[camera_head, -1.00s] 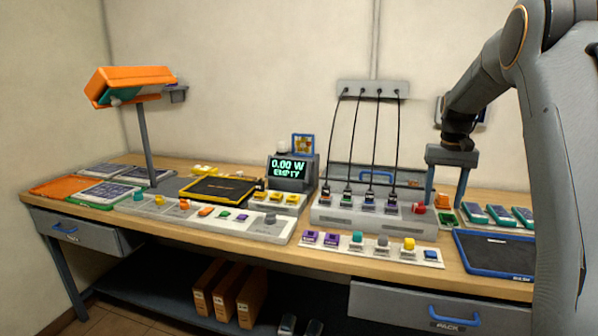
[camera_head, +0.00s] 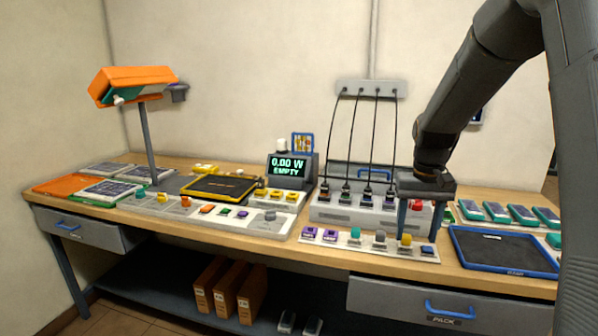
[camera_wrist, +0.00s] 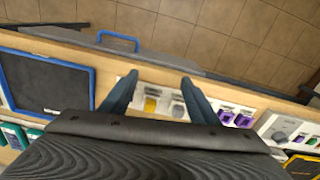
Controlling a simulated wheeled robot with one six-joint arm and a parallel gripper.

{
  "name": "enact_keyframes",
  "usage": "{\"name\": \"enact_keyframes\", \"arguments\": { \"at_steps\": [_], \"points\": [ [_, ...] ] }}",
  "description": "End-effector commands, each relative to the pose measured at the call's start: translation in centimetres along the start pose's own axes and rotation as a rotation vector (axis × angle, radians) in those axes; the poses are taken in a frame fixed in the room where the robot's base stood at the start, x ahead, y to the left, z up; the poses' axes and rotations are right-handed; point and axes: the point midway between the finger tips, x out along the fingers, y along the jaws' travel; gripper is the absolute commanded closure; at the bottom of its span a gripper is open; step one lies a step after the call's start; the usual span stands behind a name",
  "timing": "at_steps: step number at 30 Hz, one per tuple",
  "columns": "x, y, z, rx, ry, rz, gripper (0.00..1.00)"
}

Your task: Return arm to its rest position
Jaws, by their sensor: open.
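My gripper (camera_head: 416,222) is at the right part of the bench in the head view, pointing down above the front strip of coloured knobs (camera_head: 370,243). Its two fingers are spread apart with nothing between them. In the wrist view my gripper (camera_wrist: 160,97) shows both fingers wide apart, with the yellow knob (camera_wrist: 151,104) of that strip seen between them. I cannot tell the exact height of the fingertips above the strip. My arm reaches down from the upper right.
A grey charger (camera_head: 330,213) with black cables to a wall socket bar (camera_head: 366,89) stands left of my gripper. A blue-rimmed tray (camera_head: 503,250) and green-topped packs (camera_head: 520,214) lie to the right. An orange lamp (camera_head: 135,82) stands far left.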

Motion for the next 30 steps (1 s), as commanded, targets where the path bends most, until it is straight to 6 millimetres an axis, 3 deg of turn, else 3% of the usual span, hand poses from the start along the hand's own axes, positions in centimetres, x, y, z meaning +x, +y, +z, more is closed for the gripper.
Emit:
{"name": "enact_keyframes", "arguments": {
  "at_steps": [3, 9, 12, 15, 19, 30],
  "points": [
    [1.5, -2.6, 6.2, -0.05, 0.006, -0.002, 0.45],
    [4.2, -5.2, 16.5, -0.124, 0.023, -0.005, 0.45],
    [5.2, -5.8, 20.5, -0.15, 0.029, -0.006, 0.45],
    [6.0, -5.9, 23.2, -0.167, 0.03, -0.007, 0.45],
    [6.3, -5.9, 24.5, -0.176, 0.033, -0.008, 0.45],
    [6.3, -5.9, 24.5, -0.176, 0.033, -0.008, 0.45]
  ]
}}
